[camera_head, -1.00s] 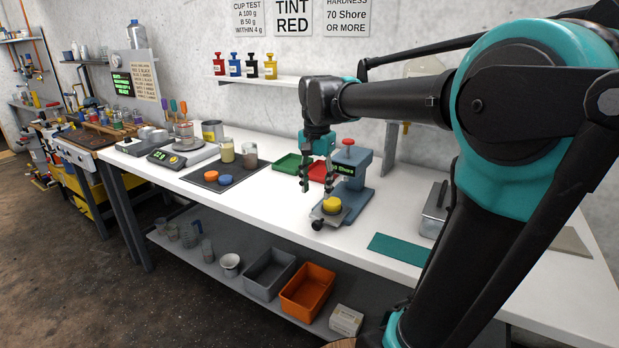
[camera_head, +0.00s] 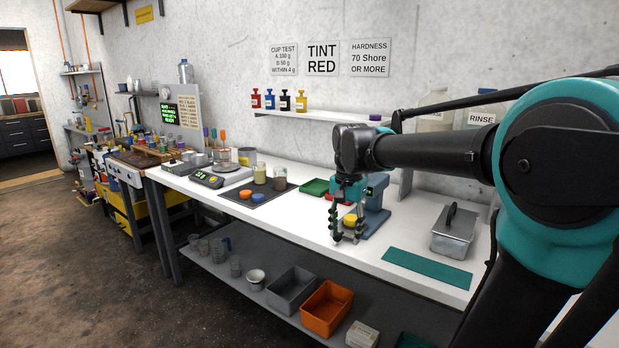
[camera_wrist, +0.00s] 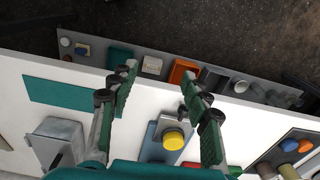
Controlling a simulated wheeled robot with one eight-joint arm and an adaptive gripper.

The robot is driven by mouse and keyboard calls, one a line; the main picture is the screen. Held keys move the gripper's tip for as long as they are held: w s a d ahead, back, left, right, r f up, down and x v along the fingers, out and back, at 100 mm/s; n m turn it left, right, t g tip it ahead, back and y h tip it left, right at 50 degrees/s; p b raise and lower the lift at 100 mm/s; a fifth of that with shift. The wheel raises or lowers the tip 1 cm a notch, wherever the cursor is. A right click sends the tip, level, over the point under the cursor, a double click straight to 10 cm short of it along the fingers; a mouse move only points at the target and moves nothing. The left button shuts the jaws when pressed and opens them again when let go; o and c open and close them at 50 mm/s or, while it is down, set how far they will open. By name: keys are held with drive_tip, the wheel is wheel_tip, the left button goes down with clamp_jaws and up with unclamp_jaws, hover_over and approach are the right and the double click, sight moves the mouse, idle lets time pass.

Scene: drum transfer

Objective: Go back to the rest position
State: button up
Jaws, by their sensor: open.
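My gripper (camera_head: 347,238) hangs from my arm over the front part of the white workbench (camera_head: 300,222), pointing down. It is open and nothing is between its fingers. In the head view it stands in front of the grey-blue hardness tester (camera_head: 378,208) and hides part of it. A yellow puck (camera_head: 350,220) sits on the tester's platform. In the wrist view the fingers (camera_wrist: 164,88) are spread wide, and the yellow puck (camera_wrist: 173,139) shows between and below them, apart from both.
A teal mat (camera_head: 428,267) and a lidded metal box (camera_head: 455,231) lie right of the tester. A green tray (camera_head: 315,187), a dark mat with cups and pucks (camera_head: 246,203), and scales stand left. The lower shelf holds an orange bin (camera_head: 327,309) and a grey bin (camera_head: 291,288).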

drive_tip(key=s+d+f+n+t, duration=0.2)
drive_tip(key=s+f, duration=0.4)
drive_tip(key=f, duration=0.4)
drive_tip(key=s+d+f+n+t, duration=0.2)
drive_tip(key=s+d+f+n, duration=0.2)
drive_tip(key=s+d+f, duration=0.3)
wheel_tip(320, 180, down, 4)
drive_tip(key=shift+s+d+r+n, duration=0.1)
drive_tip(key=shift+s+d+n, duration=0.05)
drive_tip(key=shift+d+n, duration=0.2)
